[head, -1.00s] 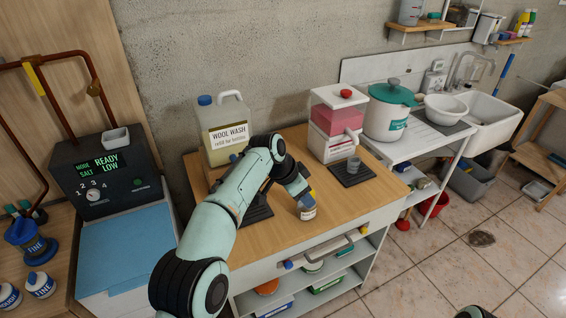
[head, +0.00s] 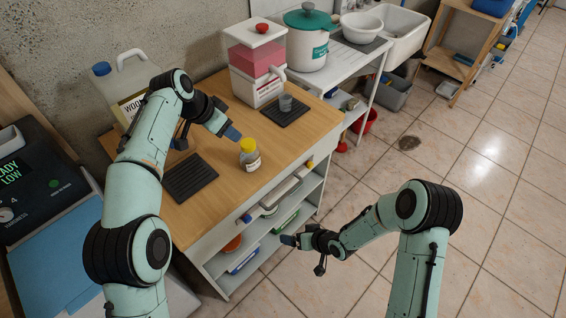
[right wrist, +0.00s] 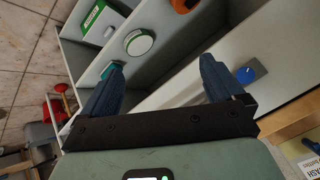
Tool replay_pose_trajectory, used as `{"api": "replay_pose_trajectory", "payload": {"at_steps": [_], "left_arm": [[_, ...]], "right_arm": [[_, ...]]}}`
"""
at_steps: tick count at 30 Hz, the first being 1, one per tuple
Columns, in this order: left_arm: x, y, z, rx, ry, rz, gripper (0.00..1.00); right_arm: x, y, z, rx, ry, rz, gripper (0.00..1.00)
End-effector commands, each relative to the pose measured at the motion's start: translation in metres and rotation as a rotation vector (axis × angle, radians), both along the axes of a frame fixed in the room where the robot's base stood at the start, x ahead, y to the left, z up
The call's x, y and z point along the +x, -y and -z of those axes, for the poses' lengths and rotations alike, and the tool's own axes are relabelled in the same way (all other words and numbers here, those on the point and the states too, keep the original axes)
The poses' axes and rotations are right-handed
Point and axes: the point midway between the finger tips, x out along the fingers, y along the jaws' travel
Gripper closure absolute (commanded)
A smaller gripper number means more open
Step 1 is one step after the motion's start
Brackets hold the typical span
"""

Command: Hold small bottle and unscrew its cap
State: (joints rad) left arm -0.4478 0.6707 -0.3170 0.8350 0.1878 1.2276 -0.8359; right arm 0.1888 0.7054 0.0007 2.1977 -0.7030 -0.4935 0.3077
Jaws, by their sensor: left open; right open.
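The small bottle (head: 250,164) stands upright near the front edge of the wooden worktop. It has a yellow cap (head: 247,145) on top and a pale label. My left gripper (head: 232,134) is open, just behind and left of the cap in the head view, and I see no hold on the bottle. My right gripper (head: 287,240) is open and empty, low in front of the cabinet shelves; its two spread blue fingers (right wrist: 161,68) show in the right wrist view with nothing between them.
A black ribbed mat (head: 191,177) lies left of the bottle. A pink-filled dispenser (head: 256,62) and a grey cup (head: 286,102) on another mat stand farther back. The wool wash jug (head: 122,82) is partly behind my left arm. Open shelves (head: 243,238) lie below the worktop.

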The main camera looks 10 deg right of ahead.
Motion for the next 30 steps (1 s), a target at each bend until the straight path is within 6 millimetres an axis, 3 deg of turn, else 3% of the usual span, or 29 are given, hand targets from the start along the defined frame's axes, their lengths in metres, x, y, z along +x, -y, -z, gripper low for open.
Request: {"api": "replay_pose_trajectory", "payload": {"at_steps": [1, 6, 12, 15, 21, 30], "left_arm": [[0.0, 0.0, 0.0, 0.0, 0.0, 0.0, 0.57], [0.0, 0.0, 0.0, 0.0, 0.0, 0.0, 0.57], [0.0, 0.0, 0.0, 0.0, 0.0, 0.0, 0.57], [0.0, 0.0, 0.0, 0.0, 0.0, 0.0, 0.57], [0.0, 0.0, 0.0, 0.0, 0.0, 0.0, 0.57], [0.0, 0.0, 0.0, 0.0, 0.0, 0.0, 0.57]], "right_arm": [[0.023, -0.002, -0.024, -0.001, 0.087, -0.039, 0.05], [0.08, -0.012, -0.107, -0.009, 0.347, -0.193, 0.05], [0.111, -0.022, -0.191, -0.046, 0.569, -0.361, 0.05], [0.117, -0.025, -0.218, -0.065, 0.633, -0.416, 0.05], [0.123, -0.031, -0.236, -0.082, 0.68, -0.464, 0.05], [0.152, -0.063, -0.217, -0.081, 0.678, -0.466, 0.05]]}}
